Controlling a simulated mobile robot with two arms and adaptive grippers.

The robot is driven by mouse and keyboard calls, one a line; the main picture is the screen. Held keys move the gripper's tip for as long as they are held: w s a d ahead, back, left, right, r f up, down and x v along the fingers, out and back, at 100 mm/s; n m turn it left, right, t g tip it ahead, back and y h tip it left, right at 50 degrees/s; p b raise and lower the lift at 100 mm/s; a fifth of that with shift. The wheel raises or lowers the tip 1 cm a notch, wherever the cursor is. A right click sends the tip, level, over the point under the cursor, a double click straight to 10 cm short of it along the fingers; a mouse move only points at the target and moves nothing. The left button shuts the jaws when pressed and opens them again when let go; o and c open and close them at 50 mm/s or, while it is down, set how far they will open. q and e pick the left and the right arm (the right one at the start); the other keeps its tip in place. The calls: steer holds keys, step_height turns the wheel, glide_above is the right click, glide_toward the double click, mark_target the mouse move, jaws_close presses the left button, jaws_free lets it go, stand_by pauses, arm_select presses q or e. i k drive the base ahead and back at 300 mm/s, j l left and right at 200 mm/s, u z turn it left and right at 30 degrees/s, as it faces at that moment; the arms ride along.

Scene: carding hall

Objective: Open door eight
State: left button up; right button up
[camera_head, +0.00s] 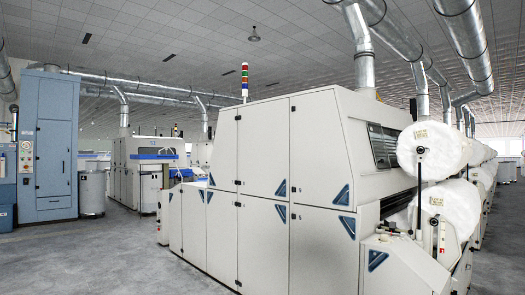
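A large cream carding machine (312,150) fills the middle and right of the camera_head view. Its long side has several flat door panels, such as an upper one (263,147) and a lower one (262,245). The panels look shut, with thin seams and dark blue triangular corner pieces. I cannot make out a number eight on any panel, so I cannot tell which is door eight. A tall blue cabinet (53,130) at the far left also has a door that looks shut. Neither of my grippers is in view.
Large white fibre rolls (430,148) stand at the machine's right end. Grey drums (92,193) and another cream machine (128,170) stand behind at the left. A signal light (245,80) rises above the machine. The grey floor (90,258) at front left is clear.

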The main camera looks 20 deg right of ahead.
mark_target(265, 127)
steer(key=i+l+z, duration=0.3)
steer(key=i, duration=0.25)
steer(key=i+z, duration=0.25)
steer(key=i, duration=0.25)
